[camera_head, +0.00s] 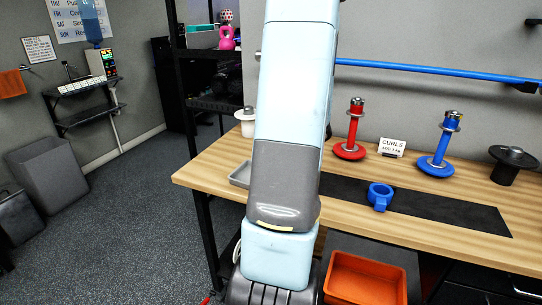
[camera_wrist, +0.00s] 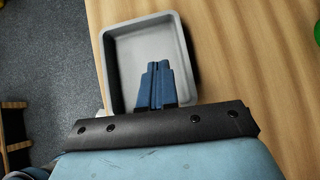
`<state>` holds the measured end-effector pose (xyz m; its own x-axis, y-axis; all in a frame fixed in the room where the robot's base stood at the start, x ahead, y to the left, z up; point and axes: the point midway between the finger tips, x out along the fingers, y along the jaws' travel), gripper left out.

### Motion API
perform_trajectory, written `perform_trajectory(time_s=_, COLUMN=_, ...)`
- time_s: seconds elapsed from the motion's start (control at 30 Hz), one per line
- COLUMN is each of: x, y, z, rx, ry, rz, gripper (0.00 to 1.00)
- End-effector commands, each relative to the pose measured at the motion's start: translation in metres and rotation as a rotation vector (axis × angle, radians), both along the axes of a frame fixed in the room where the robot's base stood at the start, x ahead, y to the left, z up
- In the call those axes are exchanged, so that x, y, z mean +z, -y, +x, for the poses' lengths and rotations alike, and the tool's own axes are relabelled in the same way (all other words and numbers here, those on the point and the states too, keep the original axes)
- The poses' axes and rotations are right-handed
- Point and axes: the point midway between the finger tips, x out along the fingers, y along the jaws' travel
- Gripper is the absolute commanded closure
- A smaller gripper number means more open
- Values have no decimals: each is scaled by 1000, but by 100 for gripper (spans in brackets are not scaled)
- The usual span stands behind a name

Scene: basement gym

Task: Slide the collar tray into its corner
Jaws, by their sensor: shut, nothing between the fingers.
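The collar tray is a shallow grey tray (camera_wrist: 186,54) with a raised rim, seen in the wrist view near the left edge of the wooden table. It looks empty. In the head view only a bit of the tray (camera_head: 238,176) shows at the table's left end, beside my arm, which hides the rest. My gripper (camera_wrist: 157,66) is shut and empty, its blue fingers over the tray's inside in the wrist view. I cannot tell whether the fingers touch the tray. In the head view my gripper is hidden behind my arm. A blue collar (camera_head: 380,196) lies on the black mat.
The wooden table (camera_head: 447,183) holds a black mat (camera_head: 440,213), a red stand (camera_head: 352,130), a blue stand (camera_head: 439,145), a black-topped post (camera_head: 512,165) and a CURLS card (camera_head: 392,147). A white-based post (camera_head: 245,121) stands at the back left. An orange bin (camera_head: 365,278) is below.

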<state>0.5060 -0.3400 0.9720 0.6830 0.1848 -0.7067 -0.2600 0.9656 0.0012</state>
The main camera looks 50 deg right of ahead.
Motion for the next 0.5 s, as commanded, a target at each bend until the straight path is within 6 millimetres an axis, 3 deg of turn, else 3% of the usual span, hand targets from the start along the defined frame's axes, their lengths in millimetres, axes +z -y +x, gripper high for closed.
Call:
perform_trajectory(time_s=0.37, x=-48, y=-13, z=45, rx=3, ry=-3, rz=2, gripper=100)
perform_trajectory(time_s=0.5, x=-47, y=-18, z=65, rx=4, ry=-1, rz=-2, gripper=100)
